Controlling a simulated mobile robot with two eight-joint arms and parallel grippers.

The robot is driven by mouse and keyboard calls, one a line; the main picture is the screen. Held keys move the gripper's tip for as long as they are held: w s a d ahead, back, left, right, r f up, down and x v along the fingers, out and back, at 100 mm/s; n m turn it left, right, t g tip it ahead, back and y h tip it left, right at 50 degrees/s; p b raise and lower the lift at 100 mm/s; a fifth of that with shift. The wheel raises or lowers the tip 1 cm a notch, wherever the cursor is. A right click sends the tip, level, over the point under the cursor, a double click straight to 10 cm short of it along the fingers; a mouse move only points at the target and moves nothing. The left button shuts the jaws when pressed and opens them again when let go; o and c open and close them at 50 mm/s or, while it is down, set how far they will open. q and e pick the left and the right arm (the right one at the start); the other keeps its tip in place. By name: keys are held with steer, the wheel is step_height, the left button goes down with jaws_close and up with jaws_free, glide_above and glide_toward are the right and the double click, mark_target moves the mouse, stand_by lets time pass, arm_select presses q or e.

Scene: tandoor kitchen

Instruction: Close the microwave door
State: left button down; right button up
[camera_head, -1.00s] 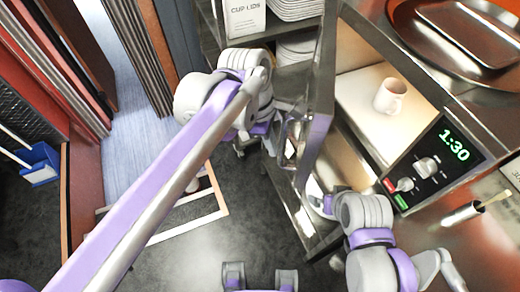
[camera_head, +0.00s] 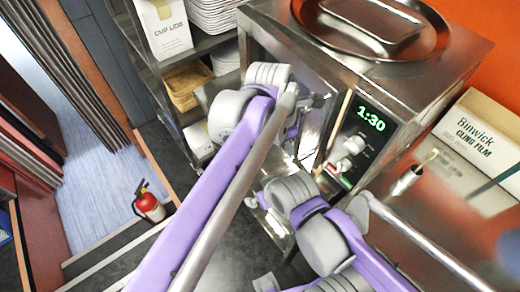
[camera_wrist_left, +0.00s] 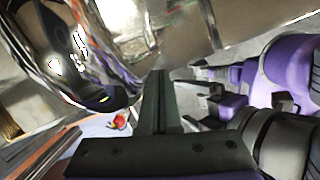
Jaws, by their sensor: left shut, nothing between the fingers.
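The steel microwave (camera_head: 440,75) stands at the right in the head view, with a lit 1:30 panel (camera_head: 362,130). Its door (camera_head: 290,50) lies across or close to the front opening, and the inside no longer shows; I cannot tell whether a gap remains. My left gripper (camera_head: 318,101) is shut and empty in front of the door, close to the panel; contact is unclear. Its closed dark fingers show in the left wrist view (camera_wrist_left: 160,100). My right gripper (camera_wrist_left: 200,105) appears with its fingers apart at the right of that view, lower than the left one.
A round steel tray (camera_head: 370,25) sits on top of the microwave. A shelf with a cup lids box (camera_head: 162,25), plates and a basket (camera_head: 188,85) stands left of it. A cling film box (camera_head: 475,150) is at right. A fire extinguisher (camera_head: 150,205) stands on the floor.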

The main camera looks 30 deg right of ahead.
arm_select(q)
steer(key=d, duration=0.5)
steer(key=shift+s+d, duration=0.1)
steer(key=shift+s, duration=0.25)
steer(key=shift+r, duration=0.1)
